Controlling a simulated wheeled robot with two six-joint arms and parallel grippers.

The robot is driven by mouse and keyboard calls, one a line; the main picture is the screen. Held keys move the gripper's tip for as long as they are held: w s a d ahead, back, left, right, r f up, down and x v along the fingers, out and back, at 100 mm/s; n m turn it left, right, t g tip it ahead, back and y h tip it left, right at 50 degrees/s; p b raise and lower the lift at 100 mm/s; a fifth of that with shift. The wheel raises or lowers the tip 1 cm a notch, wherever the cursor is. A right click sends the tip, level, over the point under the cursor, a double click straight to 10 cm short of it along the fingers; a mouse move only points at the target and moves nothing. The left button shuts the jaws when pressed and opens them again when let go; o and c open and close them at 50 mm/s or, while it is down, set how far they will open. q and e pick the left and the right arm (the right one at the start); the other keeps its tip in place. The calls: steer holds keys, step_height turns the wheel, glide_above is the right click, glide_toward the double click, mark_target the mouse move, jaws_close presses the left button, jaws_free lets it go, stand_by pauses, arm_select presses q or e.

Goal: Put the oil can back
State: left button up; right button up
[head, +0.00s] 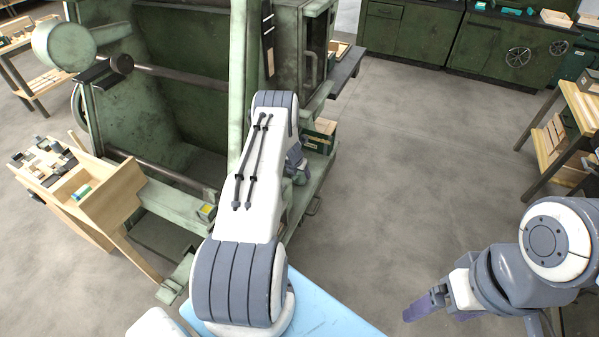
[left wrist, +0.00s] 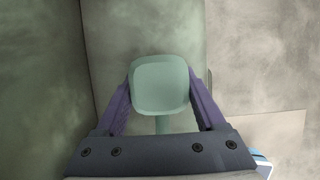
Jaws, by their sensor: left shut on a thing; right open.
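In the left wrist view my left gripper (left wrist: 160,90) has its two purple fingers on either side of a pale green, rounded-square thing (left wrist: 160,84), which looks like the oil can. It is shut on it. A narrow green part runs from it back toward the palm. Behind it is a worn, pale green surface; I cannot tell whether the can touches it. In the head view my left arm reaches to the green machine (head: 160,115), and the arm hides the can and fingers. My right gripper (head: 438,308) is open and empty over the floor at the lower right.
A wooden cart (head: 115,195) with small blocks stands left of the machine. A box (head: 322,130) sits on the machine's base ledge, close to my left wrist. A wooden shelf (head: 548,150) stands at the right. Green cabinets (head: 420,35) line the back. The middle floor is clear.

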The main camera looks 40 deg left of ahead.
arm_select(q)
steer(key=shift+f, duration=0.15)
steer(key=o, duration=1.3)
steer(key=shift+o, duration=0.2)
steer(key=shift+r, duration=0.4)
steer(key=shift+b+v, duration=0.7)
steer(key=shift+v, duration=2.85)
steer(key=shift+f, duration=0.15)
